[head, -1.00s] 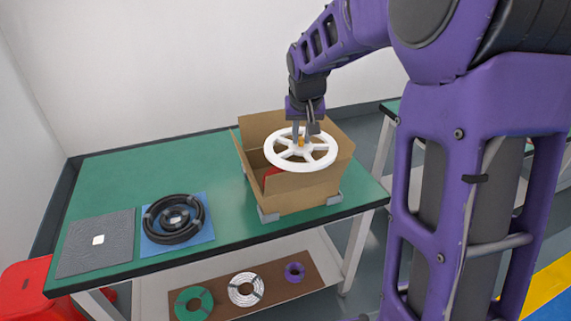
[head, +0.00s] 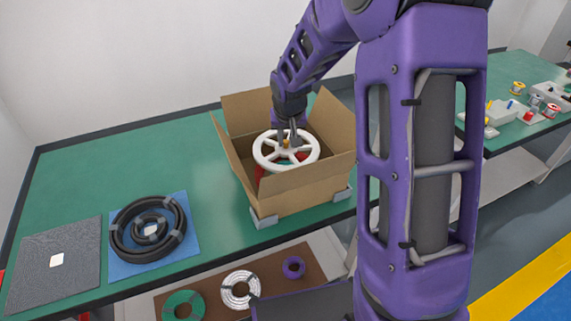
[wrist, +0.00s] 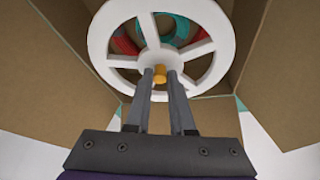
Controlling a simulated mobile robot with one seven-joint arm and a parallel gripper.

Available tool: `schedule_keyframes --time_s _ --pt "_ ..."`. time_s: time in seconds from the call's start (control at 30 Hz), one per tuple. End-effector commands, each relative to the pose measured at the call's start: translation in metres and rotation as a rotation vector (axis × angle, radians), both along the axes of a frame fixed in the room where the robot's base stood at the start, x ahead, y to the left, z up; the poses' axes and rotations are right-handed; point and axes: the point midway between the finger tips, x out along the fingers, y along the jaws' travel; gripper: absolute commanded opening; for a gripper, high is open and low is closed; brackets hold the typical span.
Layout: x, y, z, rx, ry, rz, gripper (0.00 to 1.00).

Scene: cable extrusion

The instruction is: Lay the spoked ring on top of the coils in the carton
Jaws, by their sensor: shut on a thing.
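The white spoked ring (head: 266,160) hangs level at the mouth of the open carton (head: 310,187). My gripper (head: 287,143) points down and is shut on the small orange knob at the ring's hub. In the wrist view the gripper's fingers (wrist: 160,76) close on that orange knob, and the ring (wrist: 106,62) spreads out beyond them. Red and teal coils (wrist: 178,28) show through the gaps between the spokes, below the ring inside the carton. The ring's gap to the coils cannot be judged exactly.
The carton's flaps (head: 247,110) stand open around the ring. On the green table (head: 80,170) lie black coils (head: 148,228) on a blue sheet and a grey mat (head: 55,262). Green, white and purple coils (head: 240,288) lie on the lower shelf.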

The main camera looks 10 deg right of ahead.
Motion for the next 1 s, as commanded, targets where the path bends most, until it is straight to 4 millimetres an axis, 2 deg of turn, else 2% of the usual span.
schedule_keyframes --time_s 0.03,0.1,0.27,0.5,1.0 --pt "-0.001 0.000 -0.012 0.000 0.003 0.002 0.00" --pt "-0.001 0.001 -0.022 0.001 0.002 0.001 0.00" --pt "0.000 0.000 -0.033 0.000 0.000 0.001 0.00" --pt "0.000 0.000 -0.064 -0.001 0.002 0.001 0.00" --pt "0.000 0.000 -0.074 0.000 -0.001 0.000 0.00"
